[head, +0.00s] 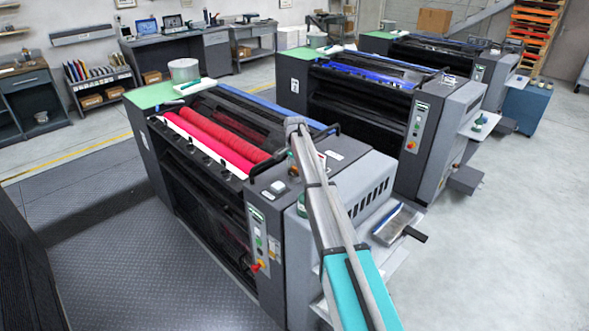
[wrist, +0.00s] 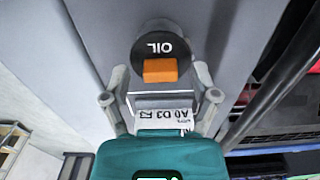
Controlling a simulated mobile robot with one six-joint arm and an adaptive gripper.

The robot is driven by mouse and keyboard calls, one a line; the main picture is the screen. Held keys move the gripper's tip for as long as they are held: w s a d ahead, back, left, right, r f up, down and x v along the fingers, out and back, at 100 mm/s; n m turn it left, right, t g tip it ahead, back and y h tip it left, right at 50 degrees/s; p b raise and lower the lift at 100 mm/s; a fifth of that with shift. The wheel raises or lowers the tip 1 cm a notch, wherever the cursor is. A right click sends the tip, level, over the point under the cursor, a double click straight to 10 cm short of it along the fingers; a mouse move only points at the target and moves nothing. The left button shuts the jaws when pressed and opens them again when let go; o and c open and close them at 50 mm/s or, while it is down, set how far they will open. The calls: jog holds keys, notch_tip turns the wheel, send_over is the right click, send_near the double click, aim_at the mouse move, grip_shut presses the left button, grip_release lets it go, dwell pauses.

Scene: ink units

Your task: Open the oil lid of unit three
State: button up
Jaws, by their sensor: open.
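The oil lid (wrist: 158,47) is a round black disc on a grey panel in the wrist view, with OIL upside down in white letters. It lies flat on the panel and looks closed. An orange tab (wrist: 160,70) sticks out from its lower part. My gripper (wrist: 160,76) is open, one finger on each side of the orange tab, with a gap on both sides. Nothing is held. A white label (wrist: 163,116) with black characters shows below the lid, partly hidden by the teal gripper body. In the head view my gripper is not clearly visible.
In the head view, a unit with red rollers (head: 215,132) stands nearest, under my arm. A unit with blue rollers (head: 375,77) and a third unit (head: 440,50) stand behind it. A dark bar (wrist: 275,85) runs close on the right in the wrist view. Open floor (head: 510,240) lies right.

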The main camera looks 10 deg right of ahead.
grip_shut()
